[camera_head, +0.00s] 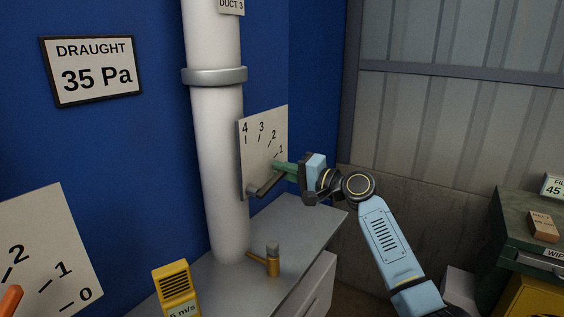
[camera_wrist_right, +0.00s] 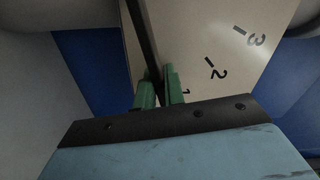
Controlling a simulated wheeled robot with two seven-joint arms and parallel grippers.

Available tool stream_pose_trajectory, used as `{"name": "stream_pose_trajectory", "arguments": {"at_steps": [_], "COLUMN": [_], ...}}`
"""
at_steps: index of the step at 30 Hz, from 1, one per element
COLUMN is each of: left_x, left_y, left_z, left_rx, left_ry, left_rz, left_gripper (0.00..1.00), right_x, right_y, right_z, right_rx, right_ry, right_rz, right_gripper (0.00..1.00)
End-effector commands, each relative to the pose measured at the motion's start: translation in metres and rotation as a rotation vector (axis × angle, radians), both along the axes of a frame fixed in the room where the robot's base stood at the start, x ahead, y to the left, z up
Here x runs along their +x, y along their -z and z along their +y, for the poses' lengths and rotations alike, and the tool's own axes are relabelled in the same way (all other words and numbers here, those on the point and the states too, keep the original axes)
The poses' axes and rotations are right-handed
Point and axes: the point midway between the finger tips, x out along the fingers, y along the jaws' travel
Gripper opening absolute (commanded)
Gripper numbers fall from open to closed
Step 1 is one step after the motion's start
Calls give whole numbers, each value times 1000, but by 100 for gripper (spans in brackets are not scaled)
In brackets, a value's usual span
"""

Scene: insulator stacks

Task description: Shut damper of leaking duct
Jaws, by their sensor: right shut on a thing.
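The white duct (camera_head: 217,130) labelled DUCT 3 (camera_head: 231,5) rises from a grey cabinet top. A white dial plate (camera_head: 263,135) marked 4, 3, 2, 1 stands at its right side. A dark damper lever (camera_head: 266,184) slants up to the right from a pivot at the plate's lower left. My right gripper (camera_head: 279,168) has its green fingers shut on the lever, near the 1 mark. In the right wrist view, the lever (camera_wrist_right: 145,40) runs between the green fingers (camera_wrist_right: 161,88) in front of the plate. The plate's lowest marks are hidden. My left gripper is out of view.
A yellow meter (camera_head: 174,283) reading in m/s and a brass fitting (camera_head: 272,262) stand by the duct's foot. Another dial plate (camera_head: 40,245) with an orange piece (camera_head: 10,300) is at the left. A wall sign (camera_head: 91,70) reads DRAUGHT 35 Pa. A green cabinet (camera_head: 515,225) is at the right.

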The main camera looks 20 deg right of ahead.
Motion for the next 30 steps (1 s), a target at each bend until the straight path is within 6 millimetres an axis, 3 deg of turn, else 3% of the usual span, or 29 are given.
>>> {"name": "stream_pose_trajectory", "arguments": {"at_steps": [12,28,29,30], "left_x": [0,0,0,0], "left_y": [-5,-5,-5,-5], "left_z": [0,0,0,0], "left_rx": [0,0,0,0], "left_ry": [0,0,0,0], "left_rz": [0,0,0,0], "left_gripper": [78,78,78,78], "right_x": [2,1,1,1], "right_y": [18,20,20,20], "right_z": [-2,-2,-2,-2], "right_rx": [144,160,160,160], "right_ry": [1,1,1,1], "right_rz": [113,126,126,126], "right_gripper": [0,0,12,17]}}
